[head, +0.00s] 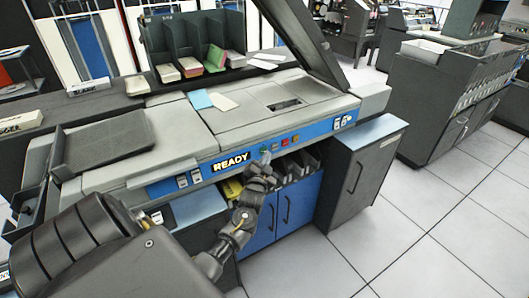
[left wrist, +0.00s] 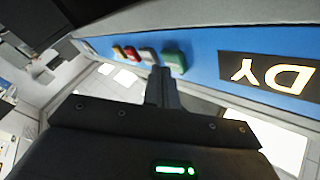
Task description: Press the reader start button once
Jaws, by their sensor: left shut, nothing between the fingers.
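The card reader's blue front panel (head: 210,168) carries a lit READY sign (head: 230,161) and a row of small buttons. In the left wrist view a green button (left wrist: 175,62) is nearest the sign, followed by a grey button (left wrist: 147,55), a red button (left wrist: 132,53) and a yellow one (left wrist: 117,52). No start label is readable on them. My left gripper (head: 265,158) is shut and empty just in front of the panel, by the green button. In the left wrist view its fingertips (left wrist: 158,72) overlap the gap between green and grey; contact cannot be told. My right gripper is out of view.
The reader's raised dark lid (head: 298,40) stands at its back. Card trays (head: 190,66) with coloured cards stand behind, and a blue card (head: 200,99) lies on top. Blue cabinet doors (head: 290,205) are below the panel. The tiled floor at right (head: 440,210) is clear.

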